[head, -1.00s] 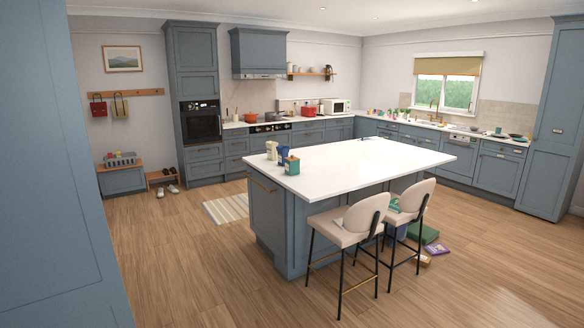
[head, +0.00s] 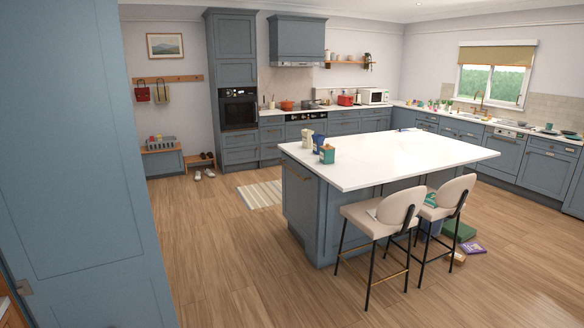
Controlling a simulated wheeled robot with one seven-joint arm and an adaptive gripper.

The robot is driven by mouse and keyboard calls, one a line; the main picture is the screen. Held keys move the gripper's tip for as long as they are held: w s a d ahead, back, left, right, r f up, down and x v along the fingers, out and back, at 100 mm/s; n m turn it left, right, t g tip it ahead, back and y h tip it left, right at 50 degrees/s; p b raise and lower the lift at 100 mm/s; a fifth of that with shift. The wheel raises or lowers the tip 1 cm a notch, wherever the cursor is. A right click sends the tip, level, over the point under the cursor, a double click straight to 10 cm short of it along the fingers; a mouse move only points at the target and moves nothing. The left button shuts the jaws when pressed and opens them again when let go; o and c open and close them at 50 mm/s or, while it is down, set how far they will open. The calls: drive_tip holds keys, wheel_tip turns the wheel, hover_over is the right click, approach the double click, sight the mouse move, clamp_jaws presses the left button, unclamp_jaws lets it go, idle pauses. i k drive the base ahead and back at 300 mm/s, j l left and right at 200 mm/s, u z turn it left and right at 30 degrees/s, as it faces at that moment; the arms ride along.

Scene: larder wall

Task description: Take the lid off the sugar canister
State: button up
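I cannot pick out the sugar canister for certain. A small group of containers stands on the near left corner of the white-topped island (head: 400,158) in the head view. It holds a cream container (head: 307,139), a blue one (head: 318,143) and a teal one (head: 327,154) with an orange-brown top. They are too small for me to read any labels or tell which lids come off. My gripper is not in view.
A tall blue cabinet (head: 75,160) fills the left side close by. Two cream stools (head: 380,222) stand at the island's near side. A green box (head: 460,231) and a purple packet (head: 474,248) lie on the floor beyond them. The wooden floor (head: 235,265) left of the island is clear.

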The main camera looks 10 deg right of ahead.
sight(327, 147)
drive_tip(key=i+l+u, duration=0.2)
drive_tip(key=i, duration=2.6)
drive_tip(key=i+j+z, duration=0.15)
drive_tip(key=i, duration=1)
drive_tip(key=i+l+z, duration=0.1)
drive_tip(key=i+z, duration=0.25)
drive_tip(key=i, duration=0.45)
drive_tip(key=i+j+z, duration=0.15)
drive_tip(key=i+z, duration=0.2)
drive_tip(key=i, duration=0.4)
